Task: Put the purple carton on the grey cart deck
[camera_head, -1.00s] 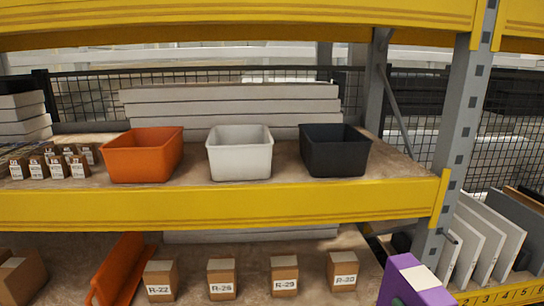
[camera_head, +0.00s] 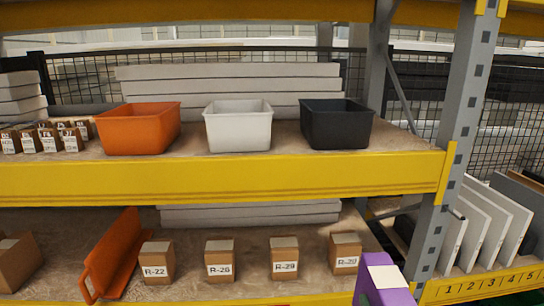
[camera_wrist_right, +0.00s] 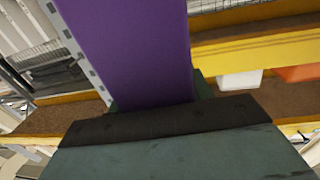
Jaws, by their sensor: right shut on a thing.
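The purple carton (camera_head: 374,280) shows at the bottom right of the head view, cut off by the lower edge, with a pale patch on its top. In the right wrist view the purple carton (camera_wrist_right: 130,50) stands tall across the upper left middle. My right gripper (camera_wrist_right: 160,104), dark green with a black pad, is shut on the carton. The near finger hides the carton's lower part. My left gripper is not in view. I see no grey cart deck in either view.
A yellow-beamed rack fills the head view. An orange bin (camera_head: 138,130), a white bin (camera_head: 238,127) and a black bin (camera_head: 335,125) stand on the upper shelf. Several labelled boxes (camera_head: 220,262) stand below. A grey upright (camera_head: 460,120) rises close to the carton. Grey panels (camera_head: 485,225) lean at right.

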